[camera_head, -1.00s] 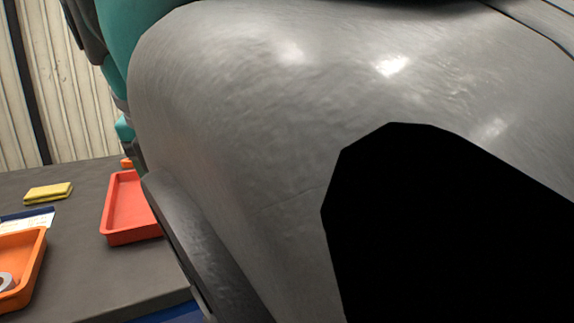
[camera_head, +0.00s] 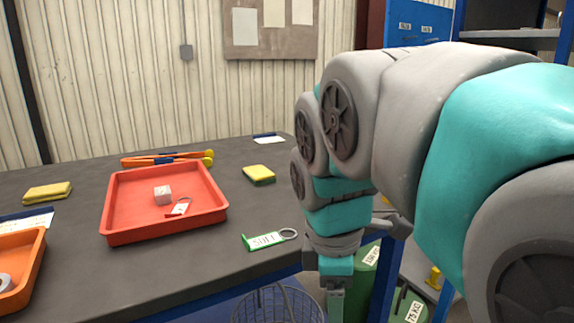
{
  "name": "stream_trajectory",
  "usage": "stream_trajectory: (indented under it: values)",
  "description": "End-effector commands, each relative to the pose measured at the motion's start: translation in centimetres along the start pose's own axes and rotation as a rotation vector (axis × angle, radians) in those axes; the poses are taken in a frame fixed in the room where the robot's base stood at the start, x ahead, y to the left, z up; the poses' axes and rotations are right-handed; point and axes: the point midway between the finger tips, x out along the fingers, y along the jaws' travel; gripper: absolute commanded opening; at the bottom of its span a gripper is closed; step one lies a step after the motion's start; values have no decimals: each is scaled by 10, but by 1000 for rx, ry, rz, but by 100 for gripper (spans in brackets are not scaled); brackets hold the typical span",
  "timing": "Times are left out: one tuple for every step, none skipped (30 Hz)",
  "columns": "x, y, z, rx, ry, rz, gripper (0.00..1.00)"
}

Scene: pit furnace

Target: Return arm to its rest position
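My arm fills the right half of the head view, grey and teal. It bends down beside the bench's right edge. My gripper (camera_head: 335,300) points downward at the bottom of the view, in front of the bench edge. Its fingertips are cut off by the lower frame edge, so I cannot see whether it is open or shut, or whether it holds anything.
The dark bench (camera_head: 75,255) carries a red tray (camera_head: 125,225) with a pale cube (camera_head: 162,195) and a tag (camera_head: 179,208), an orange tray (camera_head: 25,262), yellow sponges (camera_head: 259,174) and a green-edged tag (camera_head: 265,240). A wire basket (camera_head: 275,306) stands below. Green cylinders (camera_head: 362,275) stand at right.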

Motion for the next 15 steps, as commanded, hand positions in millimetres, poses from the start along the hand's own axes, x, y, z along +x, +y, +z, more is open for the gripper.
stream_trajectory:
  values:
    - [17,-13,15,137,-4,-31,73]
    - [27,-19,22,219,-7,-47,73]
    - [39,-28,31,331,-10,-65,73]
    - [49,-36,37,413,-16,-83,73]
    - [58,-44,43,495,-20,-96,73]
    - [70,-56,51,605,-29,-116,73]
    - [79,-63,56,686,-35,-128,73]
    - [88,-72,61,767,-44,-143,73]
    - [100,-85,67,870,-58,-163,73]
    - [108,-94,70,945,-66,-175,73]
    - [116,-103,73,1015,-75,-186,73]
    - [124,-113,76,1101,-85,-198,73]
    - [131,-121,79,1161,-95,-209,73]
    - [137,-129,80,1213,-106,-220,73]
    - [143,-137,82,1276,-117,-230,73]
